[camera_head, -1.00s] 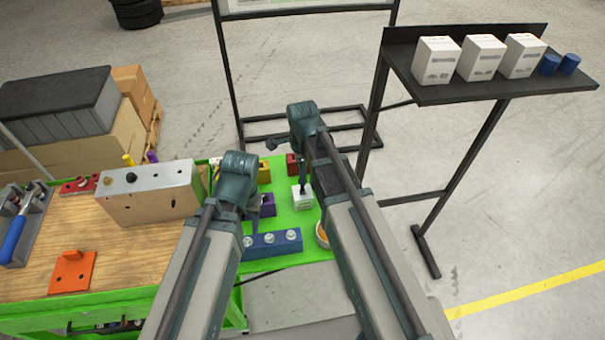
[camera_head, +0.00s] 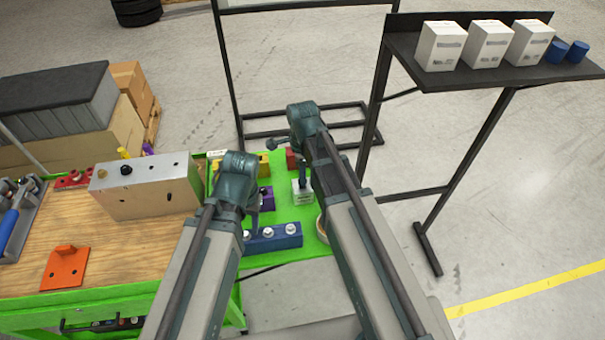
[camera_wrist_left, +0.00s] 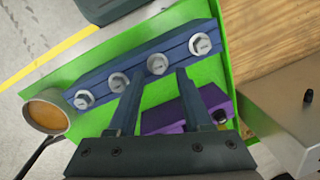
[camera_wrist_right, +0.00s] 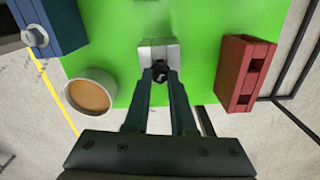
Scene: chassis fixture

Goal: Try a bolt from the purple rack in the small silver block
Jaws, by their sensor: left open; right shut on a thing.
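The small silver block (camera_head: 303,194) stands on the green mat, and it also shows in the right wrist view (camera_wrist_right: 158,48). My right gripper (camera_wrist_right: 160,75) is shut on a dark bolt (camera_wrist_right: 160,71) right at the block. Whether the bolt's tip is inside the block is hidden. The purple rack (camera_wrist_left: 165,118) lies on the mat with a dark bolt or hole at one end (camera_wrist_left: 220,116). My left gripper (camera_wrist_left: 155,85) is open and empty above the mat, between the purple rack and a blue rack (camera_wrist_left: 180,48).
The blue rack holds several silver bolts. A red block with holes (camera_wrist_right: 247,72) and a round tan container (camera_wrist_right: 91,95) flank the silver block. A large metal box (camera_head: 150,190) stands left on the wooden top (camera_head: 120,255). A black shelf (camera_head: 480,80) stands right.

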